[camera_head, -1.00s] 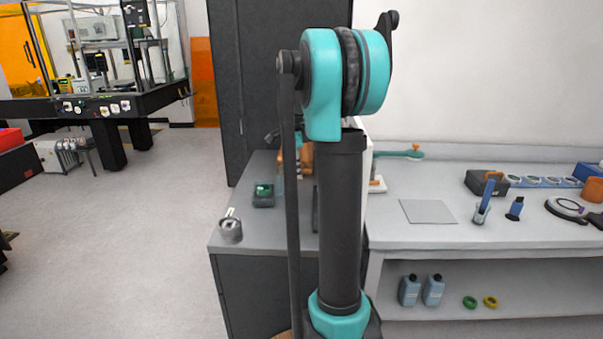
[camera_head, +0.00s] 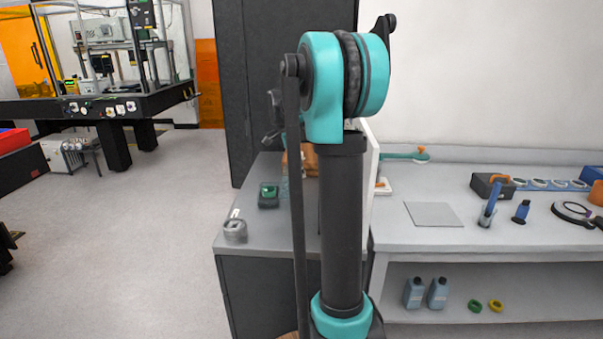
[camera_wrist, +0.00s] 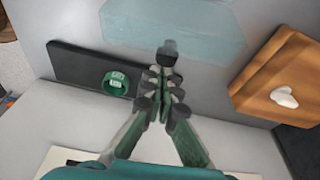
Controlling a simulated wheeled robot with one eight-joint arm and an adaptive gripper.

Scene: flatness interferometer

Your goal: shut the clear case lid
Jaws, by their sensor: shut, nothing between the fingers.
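A pale blue see-through panel (camera_wrist: 185,25), apparently the clear lid, lies at the top of the wrist view. I cannot tell its angle. My gripper (camera_wrist: 167,75) is shut and empty, its tips over the panel's lower edge in the picture. Whether they touch it is unclear. In the head view my arm hides the gripper's fingers and most of the case area.
In the wrist view a dark bar (camera_wrist: 70,65) with a green ring (camera_wrist: 116,83) is left of my fingers, and a wooden box (camera_wrist: 280,75) with a white knob is at right. A grey metal piece (camera_head: 235,231) sits at the counter's left front corner.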

